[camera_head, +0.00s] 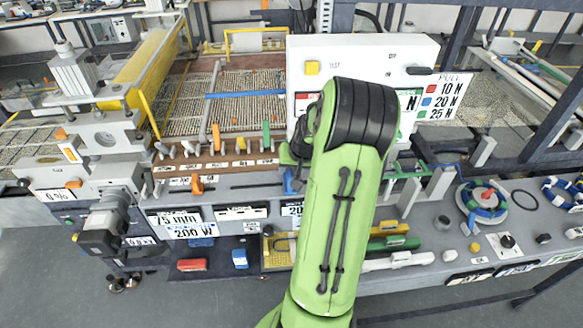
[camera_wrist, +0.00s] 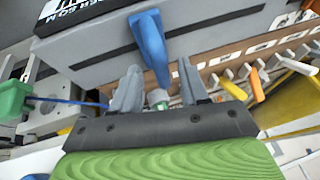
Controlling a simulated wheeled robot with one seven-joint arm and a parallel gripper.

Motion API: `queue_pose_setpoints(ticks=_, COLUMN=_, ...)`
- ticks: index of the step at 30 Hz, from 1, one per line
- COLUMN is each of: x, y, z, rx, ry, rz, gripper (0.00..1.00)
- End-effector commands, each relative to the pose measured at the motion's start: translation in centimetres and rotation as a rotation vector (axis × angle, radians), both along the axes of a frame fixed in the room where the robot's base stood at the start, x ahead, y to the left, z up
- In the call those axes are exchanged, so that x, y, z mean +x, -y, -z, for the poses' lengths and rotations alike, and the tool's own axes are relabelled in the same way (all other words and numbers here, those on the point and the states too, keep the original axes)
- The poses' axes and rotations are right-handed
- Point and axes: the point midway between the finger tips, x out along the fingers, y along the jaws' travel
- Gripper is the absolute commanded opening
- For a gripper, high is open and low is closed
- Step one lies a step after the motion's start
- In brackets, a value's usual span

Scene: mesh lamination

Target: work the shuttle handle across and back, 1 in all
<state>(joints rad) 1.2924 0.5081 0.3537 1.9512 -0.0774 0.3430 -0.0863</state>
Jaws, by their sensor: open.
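A blue handle (camera_wrist: 149,42) juts from the grey front panel in the wrist view. Its narrow end reaches between the two grey fingers of my gripper (camera_wrist: 158,88), which is open, with room on both sides of the handle. The same blue handle (camera_head: 290,180) shows in the head view, just left of my green arm, above a white label. My arm hides most of the gripper there. No readable label names the shuttle handle, so I cannot tell for certain that this blue handle is it.
Orange levers (camera_head: 197,186) and a row of small coloured levers (camera_head: 240,146) stand to the left. A white control box (camera_head: 355,62) rises behind my arm. A loose red block (camera_head: 192,265) and a yellow tray (camera_head: 275,262) lie below the front panel.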

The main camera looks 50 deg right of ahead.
Motion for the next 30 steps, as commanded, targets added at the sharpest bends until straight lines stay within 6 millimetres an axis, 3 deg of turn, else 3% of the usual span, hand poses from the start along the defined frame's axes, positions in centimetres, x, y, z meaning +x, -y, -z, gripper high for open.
queue_pose_setpoints(ticks=2, x=0.0, y=0.0, z=0.0, rx=0.0, ry=0.0, rz=0.0, gripper=0.44)
queue_pose_setpoints(ticks=11, x=0.0, y=0.0, z=-0.1, rx=0.001, ry=0.0, rz=-0.001, gripper=0.0)
queue_pose_setpoints(ticks=22, x=-0.5, y=0.4, z=-0.1, rx=0.002, ry=0.0, rz=0.002, gripper=0.0)
queue_pose_setpoints(ticks=30, x=-5.3, y=4.7, z=-0.1, rx=-0.001, ry=-0.001, rz=0.007, gripper=0.0)
